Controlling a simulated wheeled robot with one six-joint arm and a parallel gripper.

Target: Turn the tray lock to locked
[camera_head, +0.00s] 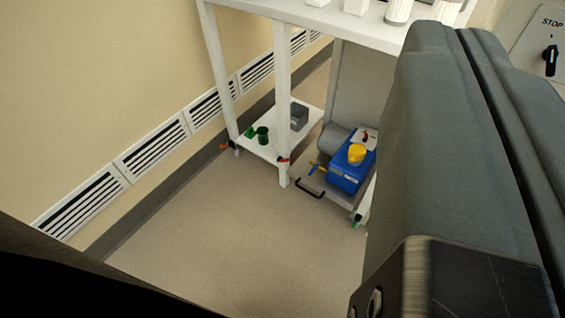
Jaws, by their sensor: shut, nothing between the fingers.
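I cannot make out a tray lock in this view. My gripper (462,34) fills the right side, large and close to the camera. Its grey fingers lie side by side along a dark seam, shut and with nothing seen between them. It hides much of what lies behind it on the right. At the upper right edge, a pale panel (522,52) marked STOP carries a black rotary knob (550,60). The gripper is apart from the knob in the picture, to its left and below.
A white bench (283,16) stands at the back, with a low shelf (270,150) and a blue container with a yellow cap (352,174) below. A small green cup (262,134) and a grey box (299,117) sit on the shelf. The floor (235,225) in front is clear. Vents (152,147) line the left wall.

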